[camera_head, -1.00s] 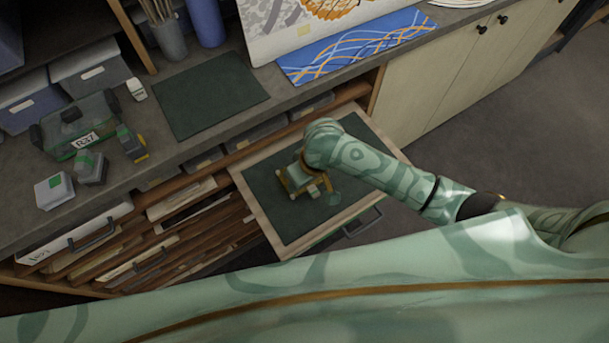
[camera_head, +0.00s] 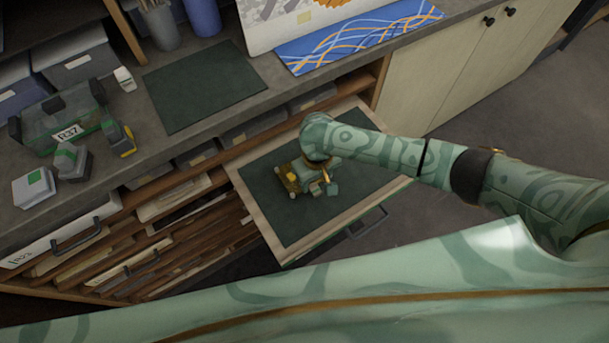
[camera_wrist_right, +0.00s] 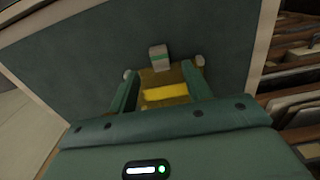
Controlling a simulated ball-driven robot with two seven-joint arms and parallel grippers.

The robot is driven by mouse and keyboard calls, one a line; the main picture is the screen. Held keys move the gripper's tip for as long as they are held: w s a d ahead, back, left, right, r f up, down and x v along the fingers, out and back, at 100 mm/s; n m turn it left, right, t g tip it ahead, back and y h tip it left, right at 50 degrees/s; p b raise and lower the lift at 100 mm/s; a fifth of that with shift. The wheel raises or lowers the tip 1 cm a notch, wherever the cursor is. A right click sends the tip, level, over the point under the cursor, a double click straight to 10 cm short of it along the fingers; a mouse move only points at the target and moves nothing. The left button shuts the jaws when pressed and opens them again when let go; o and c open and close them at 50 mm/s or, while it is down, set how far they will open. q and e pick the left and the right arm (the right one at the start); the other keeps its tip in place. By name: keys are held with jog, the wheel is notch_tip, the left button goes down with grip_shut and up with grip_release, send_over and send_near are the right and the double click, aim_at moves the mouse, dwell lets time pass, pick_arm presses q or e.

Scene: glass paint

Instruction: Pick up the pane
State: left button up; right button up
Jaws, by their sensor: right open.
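A small grey block with a green band (camera_wrist_right: 159,55) shows just beyond the fingertips. My left gripper is not in view.
The drawer (camera_head: 268,220) has a raised pale wooden rim and sits below the counter. Shelves of flat sheets are at the left.

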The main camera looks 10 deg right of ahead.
aim_at(315, 188)
notch_tip(315, 188, down, 5)
jog(key=b, duration=0.3)
jog(key=shift+w, duration=0.1)
jog(key=shift+r, duration=0.15)
grip_shut()
